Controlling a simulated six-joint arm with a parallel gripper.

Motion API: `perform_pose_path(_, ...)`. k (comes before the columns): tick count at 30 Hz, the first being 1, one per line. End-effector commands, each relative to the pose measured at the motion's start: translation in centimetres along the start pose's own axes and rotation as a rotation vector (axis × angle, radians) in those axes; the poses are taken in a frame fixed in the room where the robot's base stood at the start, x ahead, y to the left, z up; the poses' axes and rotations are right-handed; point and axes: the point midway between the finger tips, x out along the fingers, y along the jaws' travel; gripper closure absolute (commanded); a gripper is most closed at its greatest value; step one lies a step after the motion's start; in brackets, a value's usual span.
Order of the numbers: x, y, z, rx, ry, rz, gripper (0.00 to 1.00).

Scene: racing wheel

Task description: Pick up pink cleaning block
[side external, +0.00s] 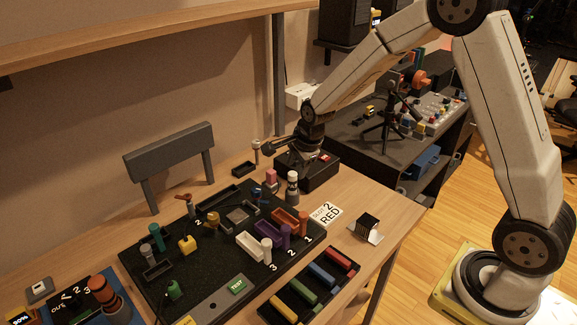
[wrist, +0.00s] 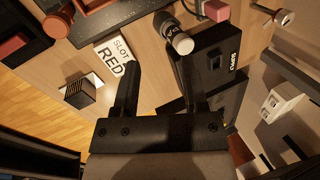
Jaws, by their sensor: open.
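The pink cleaning block (side external: 271,178) stands near the back right corner of the black board in the side external view. In the wrist view the pink block (wrist: 217,10) is at the top edge, partly cut off. My gripper (wrist: 153,62) is open, with nothing between its fingers. In the side external view my gripper (side external: 283,145) is above the table, behind and slightly right of the block, and apart from it. A black-and-white cylinder (wrist: 178,36) shows just beyond the right finger.
The white-topped cylinder (side external: 292,187) stands right beside the block. A black box with a red switch (side external: 326,157) is beneath my wrist. The black board (side external: 190,285) carries several coloured parts. A "RED" slot card (side external: 325,214) and a small black block (side external: 368,222) lie to the right.

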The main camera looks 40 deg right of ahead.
Motion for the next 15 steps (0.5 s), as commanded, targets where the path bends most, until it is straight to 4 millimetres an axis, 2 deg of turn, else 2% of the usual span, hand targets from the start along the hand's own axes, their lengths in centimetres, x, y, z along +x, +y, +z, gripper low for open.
perform_pose_path(15,5.9,-6.4,-1.4,0.818,-0.022,-0.037,0.44)
